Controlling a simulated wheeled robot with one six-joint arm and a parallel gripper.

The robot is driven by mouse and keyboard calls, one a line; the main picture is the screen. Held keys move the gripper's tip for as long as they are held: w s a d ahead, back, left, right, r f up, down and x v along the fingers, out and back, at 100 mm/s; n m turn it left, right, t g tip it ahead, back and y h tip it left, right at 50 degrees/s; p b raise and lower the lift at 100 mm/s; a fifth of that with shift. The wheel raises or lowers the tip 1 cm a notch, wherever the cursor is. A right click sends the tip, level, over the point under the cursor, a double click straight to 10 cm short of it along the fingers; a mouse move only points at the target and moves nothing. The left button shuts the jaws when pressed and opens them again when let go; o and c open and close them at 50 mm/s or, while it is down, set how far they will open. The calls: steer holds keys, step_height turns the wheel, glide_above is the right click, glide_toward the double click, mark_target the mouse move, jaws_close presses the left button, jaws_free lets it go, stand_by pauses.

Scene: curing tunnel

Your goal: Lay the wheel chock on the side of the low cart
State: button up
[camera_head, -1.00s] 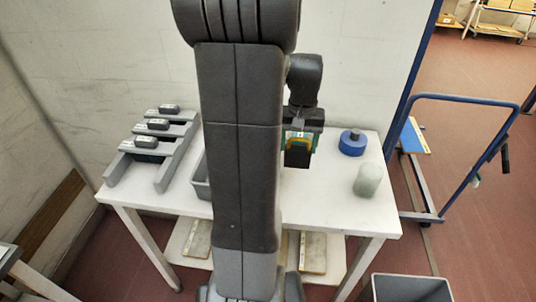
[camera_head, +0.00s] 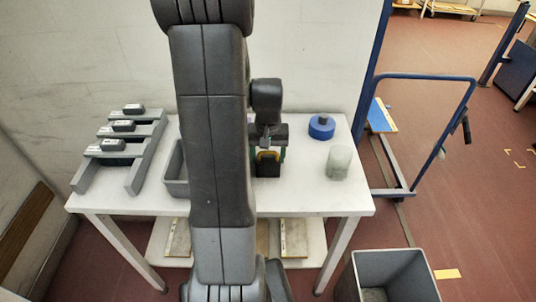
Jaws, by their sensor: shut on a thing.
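My gripper (camera_head: 268,148) hangs over the right half of the white table, just right of my dark arm column. It is shut on a small dark piece with a yellow edge (camera_head: 267,167), which looks like the wheel chock. The jaws hide part of it, and I cannot tell whether it touches the table. The low cart (camera_head: 378,116) stands beyond the table's right end. Its tall blue push handle (camera_head: 420,76) rises from a low frame, and a pale deck with a blue edge shows partly behind the blue post.
On the white table (camera_head: 310,205) are a grey rack (camera_head: 133,180) with dark blocks, a grey bin (camera_head: 176,180) partly hidden by my arm, a blue round thing (camera_head: 321,130) and a pale green cylinder (camera_head: 339,162). A grey floor bin (camera_head: 395,272) stands front right. Red floor right of the cart is clear.

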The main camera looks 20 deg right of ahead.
steer(key=o, duration=1)
steer(key=shift+c, duration=0.2)
